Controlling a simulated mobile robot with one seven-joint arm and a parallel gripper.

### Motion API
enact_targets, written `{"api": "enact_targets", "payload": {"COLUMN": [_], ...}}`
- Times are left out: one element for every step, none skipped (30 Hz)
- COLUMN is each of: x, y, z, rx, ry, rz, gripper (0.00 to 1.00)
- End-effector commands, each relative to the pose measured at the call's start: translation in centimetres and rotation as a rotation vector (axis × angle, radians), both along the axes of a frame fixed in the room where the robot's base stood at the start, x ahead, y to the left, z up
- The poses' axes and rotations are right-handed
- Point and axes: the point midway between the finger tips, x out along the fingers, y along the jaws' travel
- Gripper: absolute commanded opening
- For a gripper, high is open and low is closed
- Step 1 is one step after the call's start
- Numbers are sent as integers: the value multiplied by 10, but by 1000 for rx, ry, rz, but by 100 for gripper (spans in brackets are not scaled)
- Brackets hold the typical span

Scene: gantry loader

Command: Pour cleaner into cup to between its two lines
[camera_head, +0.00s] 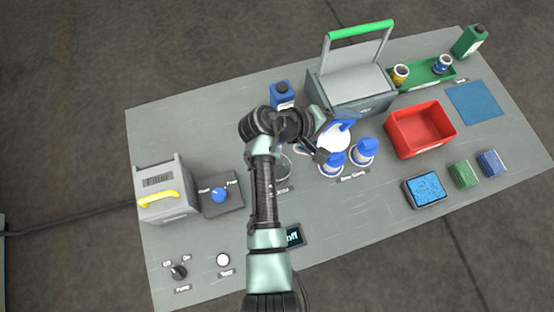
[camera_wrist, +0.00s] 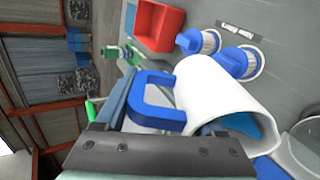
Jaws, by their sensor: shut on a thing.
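A white jug (camera_head: 334,141) with a blue handle (camera_wrist: 158,100) is in my gripper (camera_head: 322,143), which is shut on it. In the wrist view the jug (camera_wrist: 213,88) lies tilted, with its mouth toward the lower right. Blue shows inside the mouth; whether it is liquid is unclear. A clear cup (camera_head: 286,167) stands on the table just left of the jug, partly behind my arm. It also shows at the right edge of the wrist view (camera_wrist: 307,140), close to the jug's mouth. I cannot make out its lines or level.
A grey bin with a raised lid (camera_head: 352,95) and a blue bottle (camera_head: 282,97) stand behind. A red bin (camera_head: 420,130) is farther right.

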Motion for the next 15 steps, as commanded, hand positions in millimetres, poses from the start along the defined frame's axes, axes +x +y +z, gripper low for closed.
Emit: {"api": "enact_targets", "payload": {"x": [0, 0, 0, 0, 0, 0, -1, -1, -1, -1, -1, -1, -1, -1, -1], "y": [1, 1, 1, 1, 2, 2, 2, 2, 3, 3, 3, 4, 4, 4, 4], "z": [-1, -1, -1, 0, 0, 0, 0, 0, 0, 0, 0, 0, 0, 0, 1], "rx": [-7, -11, -18, -23, -26, -33, -37, -42, -49, -55, -59, -66, -71, -76, -83], "ry": [-4, -6, -9, -11, -12, -15, -17, -19, -21, -22, -25, -27, -29, -31, -34], "rz": [0, 1, 1, 0, 0, 1, 0, 0, 0, 1, 1, 1, 1, 2, 2], "gripper": [0, 0, 0, 0, 0, 0, 0, 0, 0, 0, 0, 0, 0, 0, 0]}}
